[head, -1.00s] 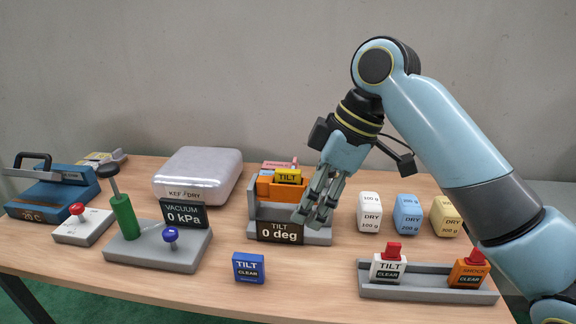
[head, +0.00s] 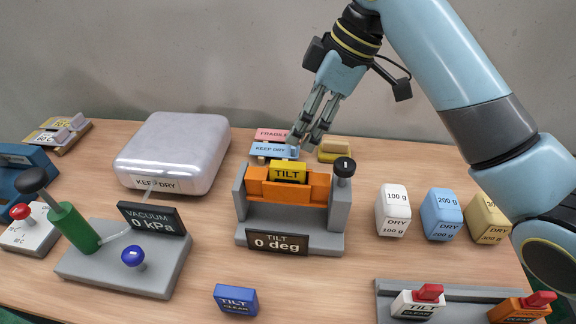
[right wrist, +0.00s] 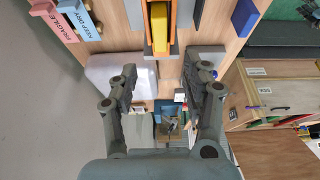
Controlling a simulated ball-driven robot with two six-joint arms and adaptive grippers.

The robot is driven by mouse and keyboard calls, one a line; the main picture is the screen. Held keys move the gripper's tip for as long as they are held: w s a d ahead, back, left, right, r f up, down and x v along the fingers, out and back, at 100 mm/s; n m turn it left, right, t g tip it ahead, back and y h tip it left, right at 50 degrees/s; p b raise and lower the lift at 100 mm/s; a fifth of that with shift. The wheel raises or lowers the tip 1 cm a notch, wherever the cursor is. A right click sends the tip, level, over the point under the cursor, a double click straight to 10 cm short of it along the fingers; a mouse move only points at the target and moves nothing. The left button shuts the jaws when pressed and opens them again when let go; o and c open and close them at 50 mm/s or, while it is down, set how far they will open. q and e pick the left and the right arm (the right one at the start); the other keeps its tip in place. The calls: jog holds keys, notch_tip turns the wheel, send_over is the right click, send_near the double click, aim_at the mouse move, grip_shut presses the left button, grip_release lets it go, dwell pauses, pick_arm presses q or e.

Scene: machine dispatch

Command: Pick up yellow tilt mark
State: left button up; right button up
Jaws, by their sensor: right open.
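The yellow tilt mark (head: 288,173), a small block lettered TILT, sits in the orange cradle (head: 262,187) of the grey tilt stand (head: 241,208), whose sign reads 0 deg. In the right wrist view, a yellow piece (right wrist: 159,25) lies in the orange cradle at the top, beyond the fingers. My right gripper (head: 308,143) is open and empty, with its fingers pointing down, above and apparently behind the mark, apart from it. In the right wrist view its two fingers (right wrist: 160,88) are spread with nothing held between them. My left gripper is not in view.
Pink (head: 271,134) and blue (head: 268,150) labelled blocks and a yellow piece (head: 335,150) lie behind the stand. A black knob (head: 344,167) rises at its right. A silver case (head: 178,150) is left; weights (head: 393,208) stand right.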

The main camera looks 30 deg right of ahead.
aim_at(288, 164)
jog(key=x, duration=0.2)
jog(key=shift+a+f, duration=0.25)
jog(key=shift+f, duration=0.1)
jog(key=shift+w+f, duration=0.1)
jog(key=shift+f, duration=0.3)
jog(key=x, duration=0.1)
jog(key=p+x, duration=0.1)
jog(key=x, duration=0.1)
jog(key=p+x, duration=0.1)
jog(key=x, duration=0.1)
jog(key=shift+d+f, duration=0.1)
jog(key=shift+d, duration=0.2)
jog(key=shift+f, duration=0.2)
jog(key=shift+c, duration=1)
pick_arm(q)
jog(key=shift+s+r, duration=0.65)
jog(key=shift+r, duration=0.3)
pick_arm(e)
grip_shut()
